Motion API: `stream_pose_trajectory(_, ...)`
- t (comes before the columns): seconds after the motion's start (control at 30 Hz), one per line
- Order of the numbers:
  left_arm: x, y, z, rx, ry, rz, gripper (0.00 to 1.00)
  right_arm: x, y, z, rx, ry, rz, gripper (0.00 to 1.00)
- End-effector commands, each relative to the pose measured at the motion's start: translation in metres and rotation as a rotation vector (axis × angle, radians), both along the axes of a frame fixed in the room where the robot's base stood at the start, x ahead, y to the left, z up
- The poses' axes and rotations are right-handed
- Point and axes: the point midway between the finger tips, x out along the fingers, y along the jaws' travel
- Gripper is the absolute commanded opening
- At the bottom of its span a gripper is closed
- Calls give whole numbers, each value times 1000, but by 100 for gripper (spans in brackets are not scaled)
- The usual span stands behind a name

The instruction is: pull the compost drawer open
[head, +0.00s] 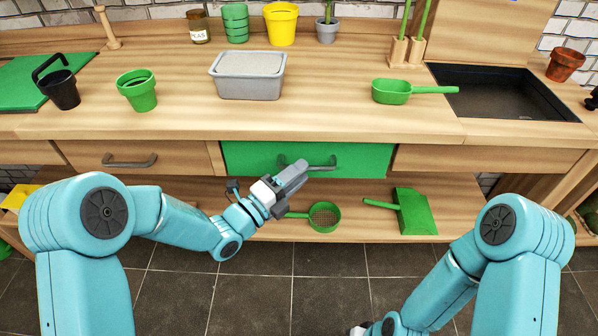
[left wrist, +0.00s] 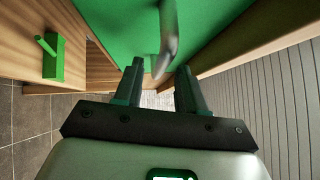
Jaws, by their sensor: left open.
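The green drawer front (head: 362,160), which I take to be the compost drawer, sits flush under the middle of the counter. Its grey bar handle (head: 323,166) shows at the right of my left gripper (head: 299,168), which hides part of it. In the left wrist view the handle (left wrist: 168,42) reaches toward the gap between the open fingers of my left gripper (left wrist: 159,76). The handle's near end lies about level with the fingertips; I cannot tell whether they touch. My right arm comes in at the lower right, and its fingers are out of the picture.
A wooden drawer with a dark handle (head: 130,161) is to the left. A grey tub (head: 248,76) and a green scoop (head: 392,91) stand on the counter above. Tiled floor is in front.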

Motion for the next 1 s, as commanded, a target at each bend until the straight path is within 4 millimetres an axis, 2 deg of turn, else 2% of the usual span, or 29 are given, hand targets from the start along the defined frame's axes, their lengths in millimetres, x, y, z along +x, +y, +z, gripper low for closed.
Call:
stream_pose_trajectory(0.1,5,-6,1,1,1,0,40,0,0,0,0,0,0,43)
stream_pose_trajectory(0.37,6,-6,1,1,1,1,40,0,0,0,0,0,0,43)
stream_pose_trajectory(0.43,6,-6,1,1,1,1,24,0,0,0,0,0,0,43)
stream_pose_trajectory(0.5,6,-6,1,1,1,1,1,0,0,0,0,0,0,43)
stream_pose_trajectory(1.0,4,-6,-1,1,-1,1,0,0,0,-8,0,0,0,43)
